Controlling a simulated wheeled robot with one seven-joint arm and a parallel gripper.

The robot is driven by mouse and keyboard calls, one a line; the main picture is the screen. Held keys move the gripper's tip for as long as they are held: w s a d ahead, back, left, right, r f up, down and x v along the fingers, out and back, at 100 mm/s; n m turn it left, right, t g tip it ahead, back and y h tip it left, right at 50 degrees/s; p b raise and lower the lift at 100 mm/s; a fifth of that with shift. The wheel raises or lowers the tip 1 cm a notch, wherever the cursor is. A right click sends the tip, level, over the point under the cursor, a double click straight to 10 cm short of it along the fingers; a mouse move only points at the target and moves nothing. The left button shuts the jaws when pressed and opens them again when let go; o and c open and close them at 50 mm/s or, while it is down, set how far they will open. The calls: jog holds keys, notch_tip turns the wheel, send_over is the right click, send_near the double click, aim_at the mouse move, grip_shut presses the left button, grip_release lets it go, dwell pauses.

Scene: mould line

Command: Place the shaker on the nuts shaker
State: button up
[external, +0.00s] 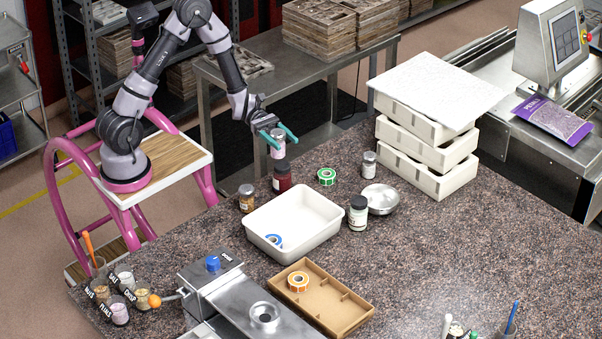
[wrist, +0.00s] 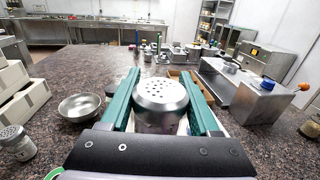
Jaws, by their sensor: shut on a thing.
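My gripper (external: 278,135) is shut on a shaker with a silvery, perforated lid (external: 277,150). In the wrist view the lid (wrist: 160,97) sits upright between the green fingers. In the external view the held shaker is just above a dark red jar (external: 282,180); I cannot tell whether they touch. A jar with brown contents (external: 246,199) stands to the left of it, and a white-labelled jar (external: 358,213) to the right. Another metal-topped shaker (external: 369,165) stands near the back edge. I cannot read which of these is the nuts shaker.
A white tub (external: 320,212), a metal bowl (external: 381,196), a green tape roll (external: 326,176) and a cardboard tray (external: 352,318) are nearby. Stacked white crates (external: 425,178) stand behind. Labelled cups (external: 119,312) are at front left. The counter's right side is largely clear.

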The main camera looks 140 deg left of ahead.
jog(key=s+d+r+m+g+h, duration=0.1)
jog(key=s+d+m+g+h, duration=0.25)
jog(key=d, duration=0.65)
notch_tip(320, 180, down, 10)
jog(key=d+t+h, duration=0.1)
jog(key=h, duration=0.1)
jog(key=shift+s+t, duration=0.15)
jog(key=shift+t, duration=0.2)
jog(key=o, duration=1.5)
jog(key=shift+f, duration=0.1)
jog(key=shift+c, duration=0.2)
jog(key=v, duration=1.2)
